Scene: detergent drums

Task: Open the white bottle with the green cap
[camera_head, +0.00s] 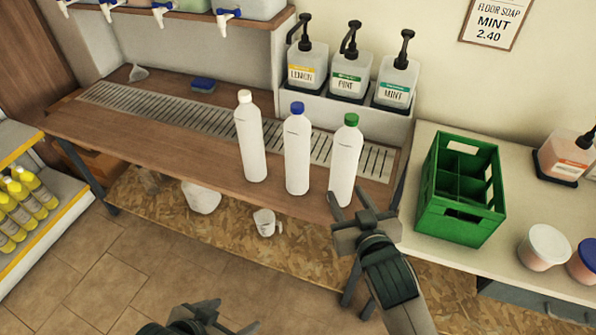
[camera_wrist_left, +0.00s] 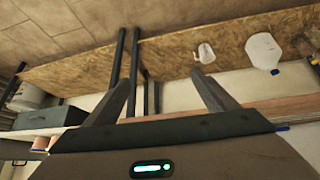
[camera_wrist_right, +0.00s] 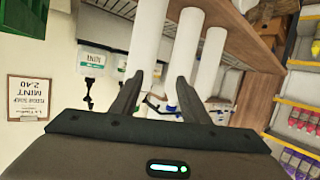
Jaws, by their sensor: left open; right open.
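The white bottle with the green cap (camera_head: 345,160) stands upright at the right of a row of three on the wooden counter (camera_head: 150,140); its cap (camera_head: 351,119) is on. My right gripper (camera_head: 350,203) is open and empty, in front of the bottle's lower part; I cannot tell if they touch. In the right wrist view, which is upside down, this bottle (camera_wrist_right: 148,35) is the leftmost and nearest, with its cap end near the left finger. My left gripper (camera_head: 232,314) is open and empty, low over the floor at the bottom edge; its wrist view shows no bottle between its fingers.
A blue-capped bottle (camera_head: 297,155) and a white-capped bottle (camera_head: 250,140) stand just left of the green-capped one. Pump dispensers (camera_head: 348,72) are behind. A green crate (camera_head: 460,190) and tubs (camera_head: 545,247) are on the right counter. The wooden counter's left part is mostly clear.

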